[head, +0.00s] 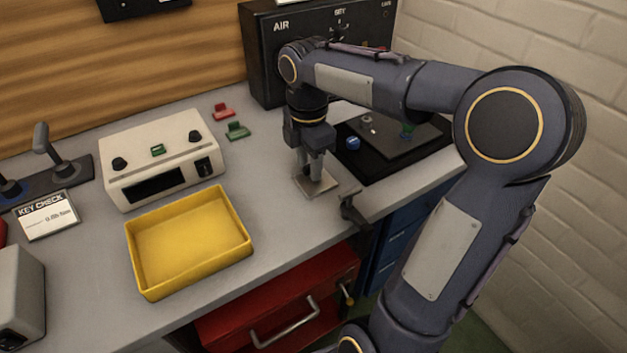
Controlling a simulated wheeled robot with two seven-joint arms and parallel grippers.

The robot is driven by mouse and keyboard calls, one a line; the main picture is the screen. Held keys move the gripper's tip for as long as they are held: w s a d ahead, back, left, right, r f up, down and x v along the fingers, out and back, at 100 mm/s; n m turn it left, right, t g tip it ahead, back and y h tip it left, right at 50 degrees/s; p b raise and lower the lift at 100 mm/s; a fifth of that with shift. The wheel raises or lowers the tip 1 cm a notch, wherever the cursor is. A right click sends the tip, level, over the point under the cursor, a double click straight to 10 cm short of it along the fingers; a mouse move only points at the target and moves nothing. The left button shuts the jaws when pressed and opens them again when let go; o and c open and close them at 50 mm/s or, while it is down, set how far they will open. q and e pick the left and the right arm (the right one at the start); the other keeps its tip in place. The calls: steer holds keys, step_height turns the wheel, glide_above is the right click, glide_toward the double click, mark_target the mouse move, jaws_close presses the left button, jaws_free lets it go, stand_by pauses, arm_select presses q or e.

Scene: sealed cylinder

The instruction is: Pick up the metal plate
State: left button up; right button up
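A small square metal plate (318,187) lies at or just above the grey bench top, right of the yellow tray. My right gripper (313,175) points down right at this plate, its fingertips over or touching it. The fingers look close together, but whether they grip the plate cannot be told. A larger dark flat plate (398,140) lies on a black mat behind, partly hidden by my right arm. My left gripper is out of view.
A yellow tray (140,270) stands empty at the front. A beige box with knobs (158,160), red (223,111) and green (237,131) pieces and a black AIR panel (262,60) are behind. A clamp-like part (352,212) sits at the bench edge.

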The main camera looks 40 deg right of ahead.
steer(key=shift+c, duration=0.5)
jaws_close()
steer(key=shift+r, duration=0.1)
